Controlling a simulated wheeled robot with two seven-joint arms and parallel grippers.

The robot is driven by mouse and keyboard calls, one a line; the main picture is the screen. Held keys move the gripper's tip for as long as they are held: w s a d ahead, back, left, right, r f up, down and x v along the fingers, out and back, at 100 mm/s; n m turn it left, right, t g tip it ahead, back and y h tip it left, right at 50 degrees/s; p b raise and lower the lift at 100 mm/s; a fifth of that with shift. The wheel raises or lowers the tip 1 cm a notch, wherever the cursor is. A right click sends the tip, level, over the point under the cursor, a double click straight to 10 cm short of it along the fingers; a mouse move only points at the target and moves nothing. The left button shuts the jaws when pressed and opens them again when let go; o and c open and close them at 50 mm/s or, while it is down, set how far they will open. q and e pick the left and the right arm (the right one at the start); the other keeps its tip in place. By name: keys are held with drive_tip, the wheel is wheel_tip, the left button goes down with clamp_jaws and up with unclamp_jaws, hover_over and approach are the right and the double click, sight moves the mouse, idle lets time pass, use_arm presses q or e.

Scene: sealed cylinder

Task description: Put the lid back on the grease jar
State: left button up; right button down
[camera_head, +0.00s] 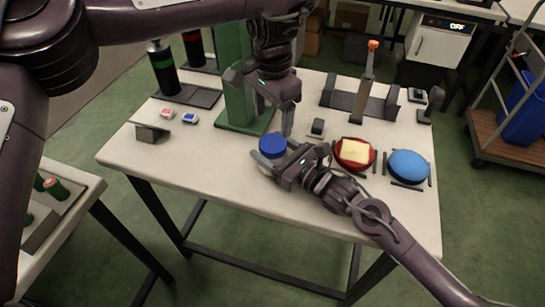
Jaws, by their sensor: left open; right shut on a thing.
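A round blue lid (272,145) shows at the middle of the table, on top of a pale jar (262,163) that is mostly hidden by my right gripper. I cannot tell whether the lid is seated on the jar. My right gripper (274,166) comes in from the lower right and is shut on the jar's side, below the lid. My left gripper (273,122) is above and just behind the lid, pointing down. It is open with nothing between its fingers, and its fingertips are close to the lid.
A green column (233,75) stands behind my grippers. A red bowl (355,153) with a yellow block and a blue dome (408,166) are to the right. A grey bracket holder (358,97) is at the back right. The table's (190,160) front left is clear.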

sight(272, 142)
use_arm(q)
drive_tip(key=shift+r+n, duration=0.65)
drive_tip(key=shift+n, duration=0.55)
drive_tip(key=shift+f, duration=0.1)
drive_tip(key=shift+f, duration=3.95)
drive_tip(key=shift+c, duration=0.2)
drive_tip(key=c, duration=0.8)
drive_tip(key=m, duration=0.6)
drive_tip(key=shift+m, duration=0.3)
